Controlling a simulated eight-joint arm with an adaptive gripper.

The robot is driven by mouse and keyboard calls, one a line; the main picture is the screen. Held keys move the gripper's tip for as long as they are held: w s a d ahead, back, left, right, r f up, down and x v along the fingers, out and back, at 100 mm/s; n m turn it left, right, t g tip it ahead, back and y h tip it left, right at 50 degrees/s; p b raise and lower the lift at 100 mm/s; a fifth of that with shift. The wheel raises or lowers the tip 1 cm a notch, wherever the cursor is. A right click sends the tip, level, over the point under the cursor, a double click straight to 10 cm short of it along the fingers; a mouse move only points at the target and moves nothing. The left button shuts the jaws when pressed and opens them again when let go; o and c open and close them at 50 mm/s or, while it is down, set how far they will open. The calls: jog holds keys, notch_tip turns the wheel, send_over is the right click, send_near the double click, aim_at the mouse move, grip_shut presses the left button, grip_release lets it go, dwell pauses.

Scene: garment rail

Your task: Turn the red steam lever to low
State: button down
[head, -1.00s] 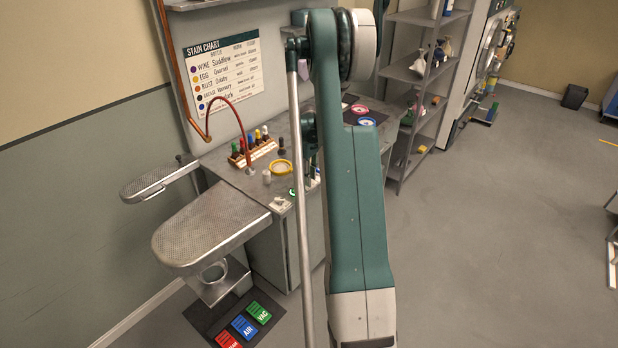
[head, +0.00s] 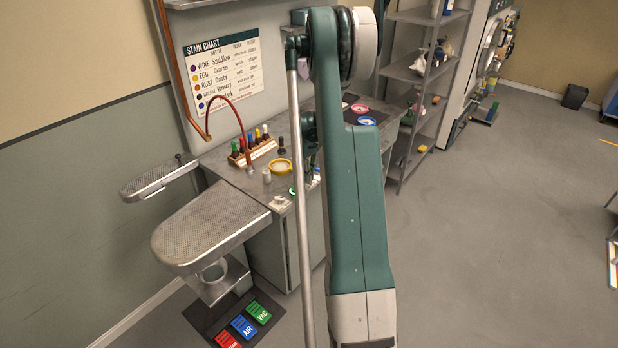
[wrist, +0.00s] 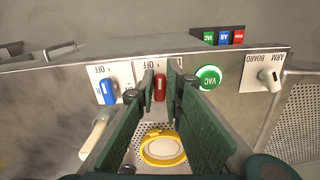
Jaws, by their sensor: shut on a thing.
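The red steam lever (wrist: 159,88) shows in the wrist view on a white plate on the front of the bench. In the head view my own arm hides the lever and the gripper.
A blue lever (wrist: 107,91) sits beside the red one, with a green VAC button (wrist: 208,77) and an ARM BOARD switch (wrist: 269,75) on the other side. A yellow-rimmed dish (wrist: 163,149) stands on the bench (head: 345,135). Foot pedals (head: 243,326) lie on the floor.

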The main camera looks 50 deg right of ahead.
jog(key=m+b, duration=0.1)
jog(key=m, duration=0.1)
jog(key=m+b, duration=0.1)
jog(key=shift+w+a+m, duration=0.1)
jog(key=shift+a+m, duration=0.1)
jog(key=shift+m, duration=0.2)
jog(key=shift+w+a+m+b, duration=0.1)
jog(key=shift+m+b, duration=0.25)
jog(key=shift+m, duration=0.6)
jog(key=shift+w+a+m+b, duration=0.1)
jog(key=shift+m+b, duration=0.25)
jog(key=shift+m, duration=0.6)
jog(key=c, duration=2.4)
grip_release()
jog(key=shift+r, duration=0.15)
notch_tip(320, 180, up, 12)
jog(key=shift+f, duration=0.1)
